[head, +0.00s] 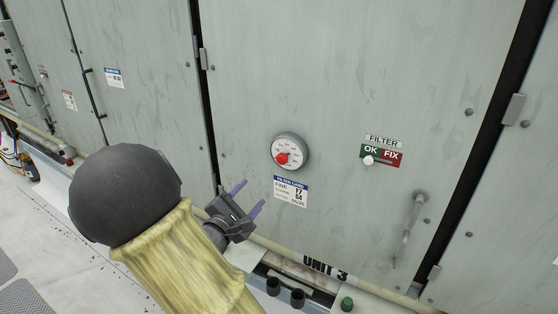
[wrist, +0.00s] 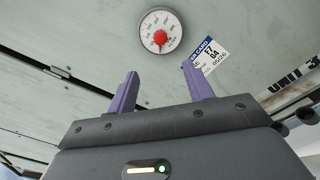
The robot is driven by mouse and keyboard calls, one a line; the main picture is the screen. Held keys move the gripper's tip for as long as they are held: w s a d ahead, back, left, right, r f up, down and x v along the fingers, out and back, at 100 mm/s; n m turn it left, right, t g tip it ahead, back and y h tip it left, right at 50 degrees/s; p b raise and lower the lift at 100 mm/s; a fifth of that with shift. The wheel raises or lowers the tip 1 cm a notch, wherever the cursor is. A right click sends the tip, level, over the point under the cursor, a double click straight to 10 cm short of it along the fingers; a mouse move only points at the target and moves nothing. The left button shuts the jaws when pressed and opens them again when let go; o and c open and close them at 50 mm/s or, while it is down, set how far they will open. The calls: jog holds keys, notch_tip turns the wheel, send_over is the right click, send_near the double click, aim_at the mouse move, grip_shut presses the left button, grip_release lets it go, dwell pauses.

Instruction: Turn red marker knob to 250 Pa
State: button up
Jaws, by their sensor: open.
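The red marker knob (head: 282,158) sits on the face of a round white gauge (head: 290,145) with a grey rim, on the pale green cabinet door. In the head view the knob lies toward the lower left of the dial. The wrist view shows the knob (wrist: 160,37) ahead of my gripper, above the gap between its fingers. The dial figures are too small to read surely. My gripper (head: 251,196) has two purple fingers, spread apart and empty. In the head view it is below and left of the gauge, not touching it.
A filter card label (head: 291,191) is below the gauge. To the right are an OK/FIX slider (head: 381,156) and a door handle (head: 411,220). Black pipe stubs (head: 285,291) and a green cap (head: 347,304) are on the lower ledge.

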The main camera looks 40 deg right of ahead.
aim_at(281, 161)
jog(key=p+x, duration=0.4)
jog(key=x, duration=1.3)
jog(key=shift+w+d, duration=0.15)
jog(key=shift+d, duration=0.05)
jog(key=c, duration=1)
jog(key=shift+o, duration=0.2)
